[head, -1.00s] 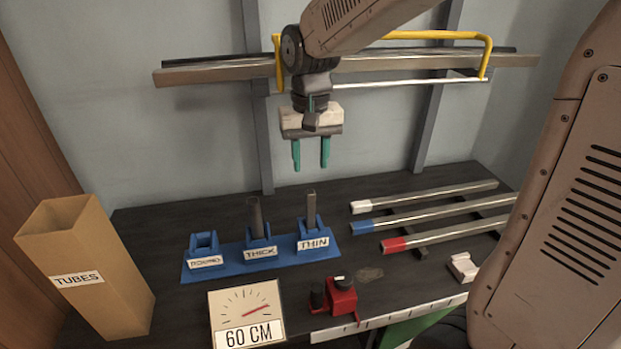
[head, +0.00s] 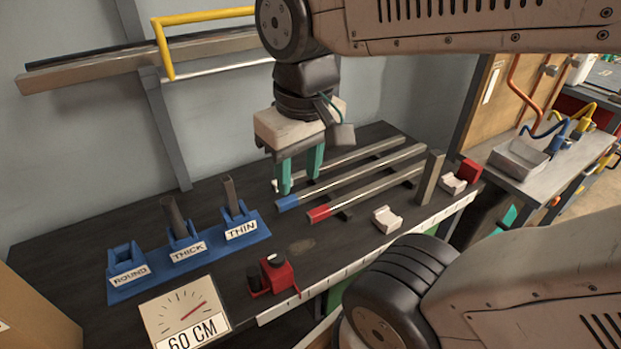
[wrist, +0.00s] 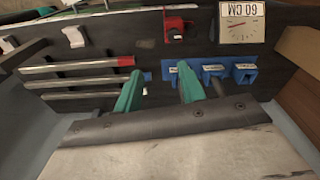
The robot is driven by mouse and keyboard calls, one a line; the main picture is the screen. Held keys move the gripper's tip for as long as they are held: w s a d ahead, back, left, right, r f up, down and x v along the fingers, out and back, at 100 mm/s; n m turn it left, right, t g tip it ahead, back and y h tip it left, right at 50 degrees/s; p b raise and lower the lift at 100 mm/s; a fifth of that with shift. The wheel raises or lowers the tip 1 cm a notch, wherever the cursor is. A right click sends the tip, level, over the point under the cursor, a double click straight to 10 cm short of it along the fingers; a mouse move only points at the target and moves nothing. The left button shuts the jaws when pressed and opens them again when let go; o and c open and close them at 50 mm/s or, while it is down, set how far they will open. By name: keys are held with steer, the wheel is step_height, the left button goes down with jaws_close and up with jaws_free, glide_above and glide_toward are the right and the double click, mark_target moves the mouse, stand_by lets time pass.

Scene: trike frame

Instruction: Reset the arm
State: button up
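My gripper (head: 300,172) has two green fingers, held apart with nothing between them. My arm reaches in from the upper right of the head view.
The blue holder (head: 205,262) has slots marked ROUND, THICK and THIN. Tubes with a red end (head: 318,213) and a blue end (head: 287,203) lie on the bench. A red device (head: 275,275), a 60 CM gauge (head: 185,310) and a side table (head: 520,165) are around.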

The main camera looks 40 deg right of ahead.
steer(key=shift+s+d+f, duration=0.1)
steer(key=shift+s+f, duration=0.15)
steer(key=shift+s, duration=0.35)
steer(key=shift+s+f, duration=0.2)
steer(key=shift+s, duration=0.4)
